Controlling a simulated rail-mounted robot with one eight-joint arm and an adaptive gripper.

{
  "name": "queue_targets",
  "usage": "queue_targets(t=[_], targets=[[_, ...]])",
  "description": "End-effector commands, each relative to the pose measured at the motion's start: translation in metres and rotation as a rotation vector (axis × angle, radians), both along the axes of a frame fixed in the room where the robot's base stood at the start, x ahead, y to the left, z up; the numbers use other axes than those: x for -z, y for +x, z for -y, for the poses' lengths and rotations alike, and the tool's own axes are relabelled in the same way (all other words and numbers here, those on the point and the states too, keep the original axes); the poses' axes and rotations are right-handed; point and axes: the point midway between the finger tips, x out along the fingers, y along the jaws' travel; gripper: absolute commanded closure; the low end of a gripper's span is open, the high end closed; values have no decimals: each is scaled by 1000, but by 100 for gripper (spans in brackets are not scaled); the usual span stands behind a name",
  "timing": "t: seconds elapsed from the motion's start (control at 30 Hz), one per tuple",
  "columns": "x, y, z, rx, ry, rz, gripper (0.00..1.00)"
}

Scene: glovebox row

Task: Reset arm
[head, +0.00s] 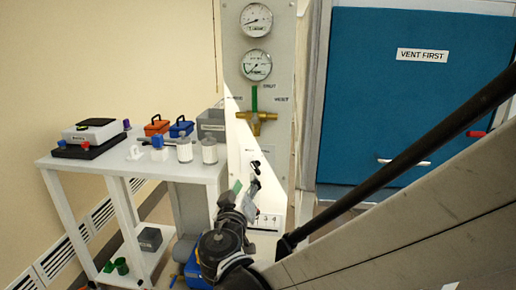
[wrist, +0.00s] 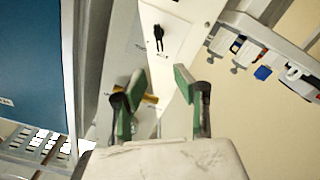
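My gripper (wrist: 161,82) shows in the wrist view with its two green-padded fingers apart and nothing between them. In the head view my gripper (head: 246,182) is small, in front of the lower part of the white gauge panel (head: 276,160). The rest of my arm reaches up to it from the bottom of the picture. I cannot tell whether the gripper touches the panel.
A white bench (head: 130,163) stands to the left, holding a scale (head: 90,134), an orange box (head: 157,125), a blue box (head: 181,129) and white jars (head: 209,151). A blue door labelled VENT FIRST (head: 420,100) is at the right. Brass valve (head: 254,118) sits below two gauges.

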Motion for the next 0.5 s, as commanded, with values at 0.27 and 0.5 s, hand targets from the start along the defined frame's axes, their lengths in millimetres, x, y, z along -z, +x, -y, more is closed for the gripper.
queue_targets(t=[0.27, 0.5], targets=[[-1, -4, 0, -4, 1, -5, 71], [-9, -8, 61, 88, 32, -130, 71]])
